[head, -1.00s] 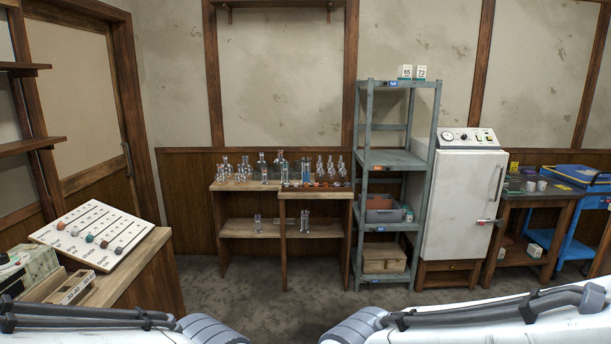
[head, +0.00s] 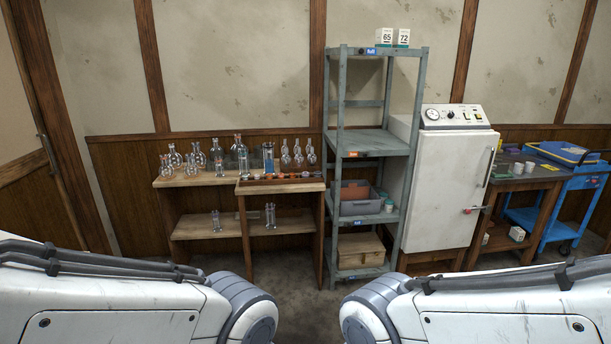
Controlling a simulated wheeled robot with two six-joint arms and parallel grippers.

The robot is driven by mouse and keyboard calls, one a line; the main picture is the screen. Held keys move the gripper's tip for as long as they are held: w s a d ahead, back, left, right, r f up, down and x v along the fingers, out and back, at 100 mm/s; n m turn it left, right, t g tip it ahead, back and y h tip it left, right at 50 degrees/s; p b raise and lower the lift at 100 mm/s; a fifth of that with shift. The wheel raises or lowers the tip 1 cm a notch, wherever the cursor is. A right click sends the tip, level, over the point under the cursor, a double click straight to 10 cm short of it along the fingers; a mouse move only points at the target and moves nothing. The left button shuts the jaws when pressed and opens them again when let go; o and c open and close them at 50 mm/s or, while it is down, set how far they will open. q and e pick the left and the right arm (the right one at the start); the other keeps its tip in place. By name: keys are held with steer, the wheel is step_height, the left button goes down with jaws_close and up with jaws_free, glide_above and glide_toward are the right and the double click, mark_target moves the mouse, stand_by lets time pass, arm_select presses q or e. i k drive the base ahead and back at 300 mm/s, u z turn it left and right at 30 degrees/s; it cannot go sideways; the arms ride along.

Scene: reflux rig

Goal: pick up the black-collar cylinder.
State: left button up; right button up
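Clear glassware stands on a wooden bench ahead of me. A tall narrow glass piece (head: 240,155) and a glass piece with blue in it (head: 268,158) stand near the middle of the bench top. On the lower shelf stand two small glass cylinders, one at the left (head: 215,222) and one at the right (head: 270,216). Collar colours are too small to tell, so I cannot say which is the black-collar cylinder. Both my arms show at the bottom, but neither gripper is in view.
The wooden bench (head: 285,188) also holds several flasks (head: 298,155) and a low tray. A grey-green shelf rack (head: 375,142) stands right of it, then a white cabinet (head: 455,190) and a blue cart (head: 565,190). Some floor before the bench is clear.

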mark_target(269, 164)
steer(key=i, duration=1.95)
steer(key=u, duration=0.6)
steer(key=i, duration=1.55)
steer(key=u, duration=0.2)
